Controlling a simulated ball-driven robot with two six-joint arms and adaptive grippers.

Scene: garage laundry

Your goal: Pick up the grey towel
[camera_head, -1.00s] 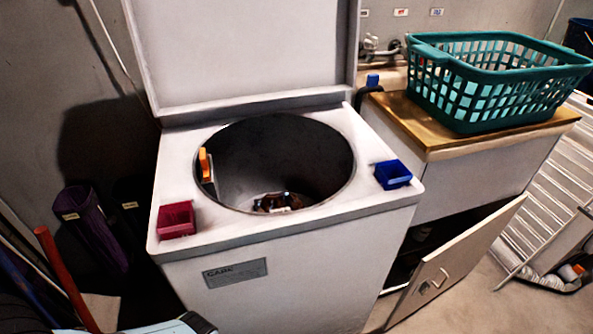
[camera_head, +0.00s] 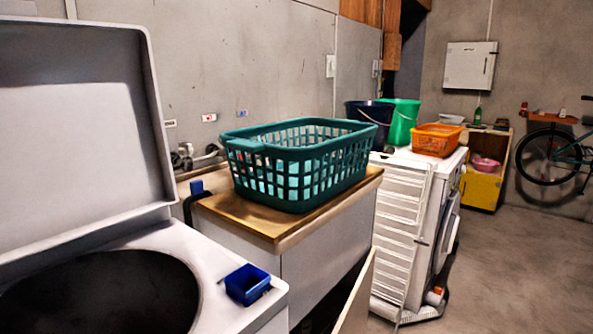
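I cannot make out a grey towel in this view. A teal laundry basket (camera_head: 300,165) stands on the wooden top of a cabinet, and something light teal shows through its slots. Its contents are not clear. The open top-loading washer (camera_head: 205,262) is at the lower left, and its drum is dark inside. Neither of my grippers is in view.
A small blue box (camera_head: 248,284) sits on the washer's rim. The cabinet door (camera_head: 357,296) stands open. Behind are a dark bucket (camera_head: 369,118), a green bucket (camera_head: 403,122) and an orange basket (camera_head: 437,139) on a white machine. The floor (camera_head: 510,265) at right is clear.

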